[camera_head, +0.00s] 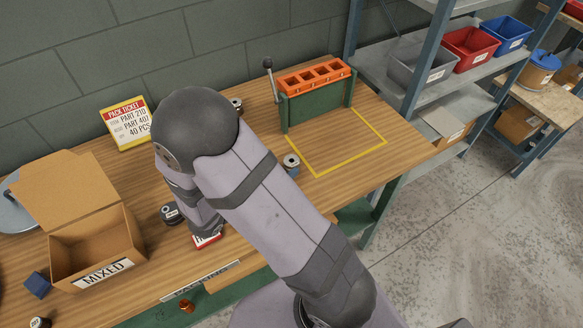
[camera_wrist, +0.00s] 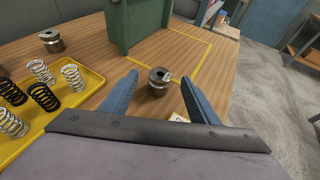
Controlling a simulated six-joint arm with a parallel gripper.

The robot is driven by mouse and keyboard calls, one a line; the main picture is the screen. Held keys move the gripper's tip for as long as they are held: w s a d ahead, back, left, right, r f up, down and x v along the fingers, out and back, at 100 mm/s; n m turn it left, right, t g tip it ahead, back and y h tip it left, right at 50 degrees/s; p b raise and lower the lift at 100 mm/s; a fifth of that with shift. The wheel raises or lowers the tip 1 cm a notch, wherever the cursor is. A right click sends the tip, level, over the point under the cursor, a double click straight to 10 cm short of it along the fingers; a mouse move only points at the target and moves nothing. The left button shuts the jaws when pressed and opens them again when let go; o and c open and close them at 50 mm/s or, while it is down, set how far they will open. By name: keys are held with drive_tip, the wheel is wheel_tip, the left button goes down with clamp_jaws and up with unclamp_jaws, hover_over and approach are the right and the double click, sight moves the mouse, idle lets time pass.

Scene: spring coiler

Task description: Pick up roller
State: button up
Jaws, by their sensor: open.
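A grey metal roller (camera_wrist: 158,82) with a hole in its top stands upright on the wooden bench, ahead of and between the fingers in the wrist view. It appears to be the one beside the yellow tape in the head view (camera_head: 291,161). My gripper (camera_wrist: 159,77) is open and empty, one blue finger to each side of the roller. I cannot tell the exact gap to it. A second roller (camera_wrist: 51,41) stands farther back at left, and shows partly behind my arm in the head view (camera_head: 237,104).
A green fixture with an orange slotted block (camera_head: 316,76) and a lever stands behind the taped square. A yellow tray (camera_wrist: 72,108) of springs lies left of the gripper. A MIXED carton (camera_head: 98,245) and a dark spool (camera_head: 170,213) are at left. The taped square is clear.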

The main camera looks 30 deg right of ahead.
sight(293, 159)
drive_tip(key=shift+x, duration=0.9)
drive_tip(key=shift+f+p+x, duration=0.2)
drive_tip(key=shift+p+x, duration=0.4)
drive_tip(key=shift+x, duration=0.8)
drive_tip(key=shift+f+p+x, duration=0.15)
drive_tip(key=shift+p+x, duration=0.4)
drive_tip(key=shift+x, duration=0.85)
drive_tip(key=shift+s+a, duration=0.15)
drive_tip(key=shift+c, duration=0.6)
clamp_jaws()
drive_tip(key=shift+r, duration=0.1)
wheel_tip(293, 159, up, 10)
drive_tip(key=shift+b, duration=0.45)
